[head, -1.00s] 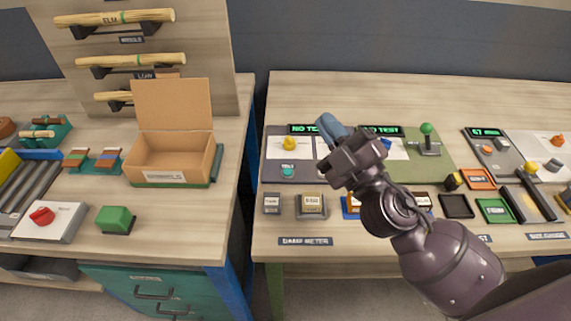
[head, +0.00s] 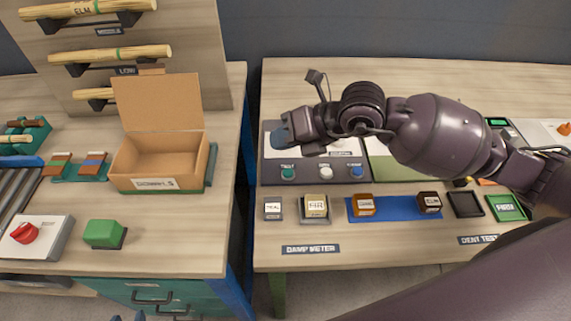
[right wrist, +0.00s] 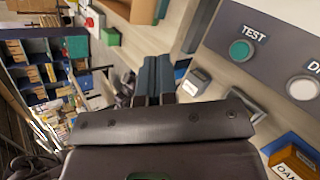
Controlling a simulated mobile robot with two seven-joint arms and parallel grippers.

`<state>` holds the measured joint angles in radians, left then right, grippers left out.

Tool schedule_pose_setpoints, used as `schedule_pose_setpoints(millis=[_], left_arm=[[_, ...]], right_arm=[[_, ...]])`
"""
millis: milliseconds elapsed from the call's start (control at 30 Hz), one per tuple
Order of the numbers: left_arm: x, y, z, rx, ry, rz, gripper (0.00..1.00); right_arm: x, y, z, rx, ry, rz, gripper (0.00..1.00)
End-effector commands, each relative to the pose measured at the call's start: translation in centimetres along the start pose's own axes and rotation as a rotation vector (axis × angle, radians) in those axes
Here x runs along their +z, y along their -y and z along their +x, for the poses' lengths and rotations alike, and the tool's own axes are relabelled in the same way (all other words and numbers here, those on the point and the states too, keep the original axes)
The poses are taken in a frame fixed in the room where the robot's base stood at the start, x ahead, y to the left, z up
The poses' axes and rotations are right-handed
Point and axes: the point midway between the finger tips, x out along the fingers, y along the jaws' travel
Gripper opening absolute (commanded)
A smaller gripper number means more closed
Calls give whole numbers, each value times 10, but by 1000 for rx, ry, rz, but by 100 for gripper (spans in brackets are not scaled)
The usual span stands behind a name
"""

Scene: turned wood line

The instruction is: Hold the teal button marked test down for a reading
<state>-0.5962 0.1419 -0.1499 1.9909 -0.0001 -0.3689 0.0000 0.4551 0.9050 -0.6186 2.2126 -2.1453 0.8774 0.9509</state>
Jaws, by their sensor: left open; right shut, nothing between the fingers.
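The teal button (head: 288,173) is on the grey damp meter panel (head: 272,181), at its front left. In the right wrist view the teal button (right wrist: 242,51) sits beside the word TEST, to the right of my fingers and apart from them. My right gripper (head: 281,137) is shut and empty above the panel's left part, behind the button in the head view; its blue fingers also show in the right wrist view (right wrist: 156,78). Blue fingertips of my left gripper (head: 128,318) just show at the bottom edge, open.
A white button (head: 325,172) and a blue button (head: 357,171) sit right of the teal one. Labelled blocks, some on a blue strip (head: 392,215), stand in front of the panel. An open cardboard box (head: 158,168) and a green block (head: 103,233) are on the left bench.

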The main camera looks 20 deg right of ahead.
Motion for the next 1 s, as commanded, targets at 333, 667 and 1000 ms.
schedule_pose_setpoints(millis=[333,667,1000], left_arm=[[2,0,-1,-1,3,0,43],[7,1,-4,-2,13,-1,43],[18,-2,6,3,23,2,43]], right_arm=[[15,27,-7,-178,12,-54,0],[14,27,-6,-175,11,-53,0],[3,43,8,-174,7,-50,0]])
